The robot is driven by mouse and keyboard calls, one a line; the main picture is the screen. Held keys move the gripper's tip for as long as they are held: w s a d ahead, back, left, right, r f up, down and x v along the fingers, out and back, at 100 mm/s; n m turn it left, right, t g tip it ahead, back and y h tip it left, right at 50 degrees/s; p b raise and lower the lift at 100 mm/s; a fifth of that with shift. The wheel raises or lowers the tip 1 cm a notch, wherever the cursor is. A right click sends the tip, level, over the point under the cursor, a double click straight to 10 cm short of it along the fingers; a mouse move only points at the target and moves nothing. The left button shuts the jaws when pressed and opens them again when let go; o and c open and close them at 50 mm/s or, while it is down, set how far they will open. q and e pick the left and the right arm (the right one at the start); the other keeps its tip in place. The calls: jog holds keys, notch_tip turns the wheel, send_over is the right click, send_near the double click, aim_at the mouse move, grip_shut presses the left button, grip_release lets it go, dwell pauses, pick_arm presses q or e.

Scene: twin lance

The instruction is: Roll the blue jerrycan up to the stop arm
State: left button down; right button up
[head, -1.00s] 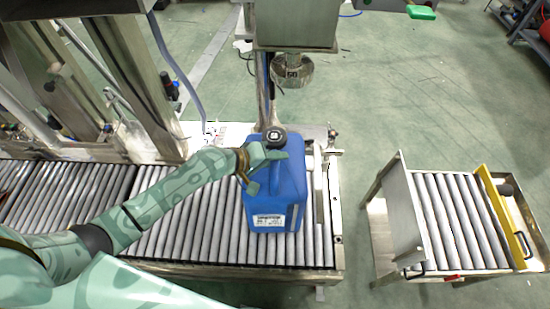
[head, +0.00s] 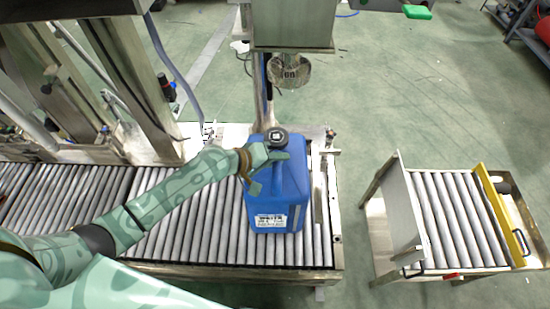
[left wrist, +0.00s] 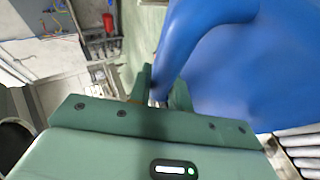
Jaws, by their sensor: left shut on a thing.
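The blue jerrycan (head: 285,196) stands upright on the roller conveyor (head: 180,225), near its right end, with a black cap on top and a white label on its front. My left gripper (head: 268,170) reaches it from the left and is shut on its handle. In the left wrist view the fingers (left wrist: 160,88) close around the blue handle (left wrist: 190,35), and the can's body fills the right side. I cannot clearly make out the stop arm; a metal bar (head: 320,195) runs along the conveyor's right end, close beside the can. My right gripper is not in view.
A metal filling head (head: 289,71) hangs behind the can from a steel housing (head: 294,25). A separate roller cart (head: 455,215) with a yellow bar (head: 503,215) stands to the right, across a gap of green floor. The rollers left of the can are clear.

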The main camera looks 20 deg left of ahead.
pick_arm(q)
jog(key=shift+w+d+f, duration=0.1)
jog(key=shift+d, duration=0.5)
jog(key=shift+w+d+f, duration=0.1)
jog(key=shift+d, duration=0.45)
dwell(0.4)
